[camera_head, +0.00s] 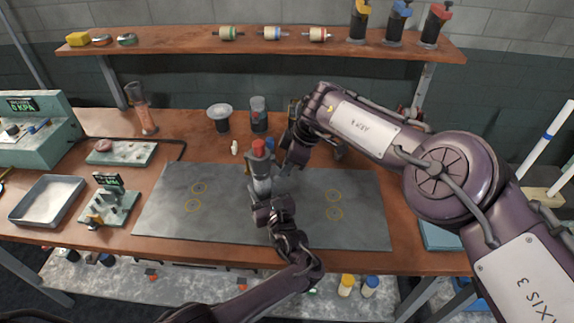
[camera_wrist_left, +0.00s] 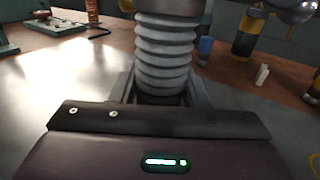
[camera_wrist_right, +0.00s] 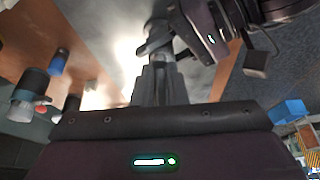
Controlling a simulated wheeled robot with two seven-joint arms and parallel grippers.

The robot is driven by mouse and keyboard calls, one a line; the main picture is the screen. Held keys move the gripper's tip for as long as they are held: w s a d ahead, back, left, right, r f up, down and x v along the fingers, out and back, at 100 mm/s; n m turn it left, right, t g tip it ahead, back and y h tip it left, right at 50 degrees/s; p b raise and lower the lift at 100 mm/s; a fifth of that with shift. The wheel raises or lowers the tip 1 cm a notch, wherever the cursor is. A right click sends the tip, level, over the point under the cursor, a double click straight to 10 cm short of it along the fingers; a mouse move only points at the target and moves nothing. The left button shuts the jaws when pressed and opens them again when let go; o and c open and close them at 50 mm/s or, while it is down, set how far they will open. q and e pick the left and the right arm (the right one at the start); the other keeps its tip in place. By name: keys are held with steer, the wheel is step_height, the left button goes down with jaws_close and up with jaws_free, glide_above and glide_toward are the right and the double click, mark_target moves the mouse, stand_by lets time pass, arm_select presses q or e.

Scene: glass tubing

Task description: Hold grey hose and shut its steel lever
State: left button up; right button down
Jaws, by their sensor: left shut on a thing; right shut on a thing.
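The grey hose (camera_head: 261,186) stands roughly upright above the grey mat, with a red top. Its ribbed grey body (camera_wrist_left: 165,50) fills the middle of the left wrist view. My left gripper (camera_head: 263,205) is shut around its lower part. My right gripper (camera_head: 284,166) comes in from the right beside the upper part of the hose. In the right wrist view its fingers (camera_wrist_right: 160,82) are close together, at a small grey metal part that looks like the steel lever (camera_wrist_right: 153,42). The lever is mostly hidden in the head view.
The grey mat (camera_head: 165,215) is otherwise clear. Behind it stand a white-topped jar (camera_head: 219,114), a dark canister (camera_head: 259,117) and a small white piece (camera_head: 234,147). A small gauge stand (camera_head: 108,203) and a metal tray (camera_head: 47,199) are at the left.

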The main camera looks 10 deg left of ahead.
steer(key=shift+a+f+y, duration=0.1)
steer(key=shift+f+y, duration=0.25)
steer(key=shift+y, duration=0.55)
steer(key=shift+a+f+y, duration=0.1)
steer(key=shift+a+y, duration=0.1)
steer(key=shift+y, duration=0.45)
steer(key=shift+a+f+y, duration=0.1)
steer(key=shift+a+y, duration=0.1)
steer(key=shift+y, duration=0.45)
steer(key=c, duration=1.5)
jaws_free()
steer(key=shift+d, duration=0.1)
steer(key=v, duration=1.2)
steer(key=shift+w, duration=0.1)
steer(key=shift+c, duration=0.2)
